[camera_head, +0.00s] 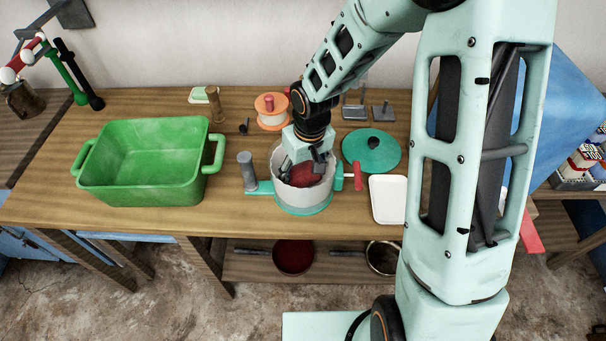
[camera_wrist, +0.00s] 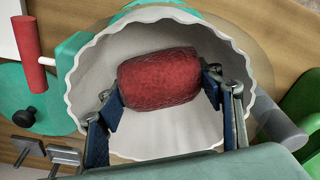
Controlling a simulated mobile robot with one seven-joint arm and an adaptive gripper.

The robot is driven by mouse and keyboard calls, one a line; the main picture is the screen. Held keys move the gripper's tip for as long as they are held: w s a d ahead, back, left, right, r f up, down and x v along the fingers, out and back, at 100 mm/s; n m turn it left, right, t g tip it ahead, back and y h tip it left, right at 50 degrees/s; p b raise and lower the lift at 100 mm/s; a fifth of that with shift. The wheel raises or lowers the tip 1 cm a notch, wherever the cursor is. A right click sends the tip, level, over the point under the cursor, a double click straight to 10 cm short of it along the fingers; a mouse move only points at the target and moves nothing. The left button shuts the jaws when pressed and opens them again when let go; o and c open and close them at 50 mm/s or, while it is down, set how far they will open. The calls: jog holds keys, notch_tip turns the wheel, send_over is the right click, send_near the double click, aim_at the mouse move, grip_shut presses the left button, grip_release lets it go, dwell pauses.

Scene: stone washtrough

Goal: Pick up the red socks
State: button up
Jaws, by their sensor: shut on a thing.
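The red socks (camera_wrist: 158,80) are a rolled, knitted-looking red bundle inside a round white tub with a wavy rim (camera_wrist: 68,78). In the head view the red bundle (camera_head: 303,174) shows low in the tub (camera_head: 300,197), partly covered by my gripper. My gripper (camera_head: 310,160) reaches down into the tub from above. In the wrist view its two fingers (camera_wrist: 165,98) are on either side of the bundle, shut on it. Whether the bundle touches the tub's bottom cannot be told.
A green handled basin (camera_head: 150,165) stands left on the wooden table. A grey cylinder (camera_head: 247,170) and a red handle (camera_head: 357,176) flank the tub. A teal lid (camera_head: 371,150), white tray (camera_head: 387,200) and orange-and-white spool (camera_head: 271,110) are close by.

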aim_at(303, 167)
notch_tip(303, 167, up, 9)
jog(key=shift+r+p, duration=0.2)
jog(key=shift+p, duration=0.25)
jog(key=shift+r+p, duration=2.8)
jog(key=shift+p, duration=0.05)
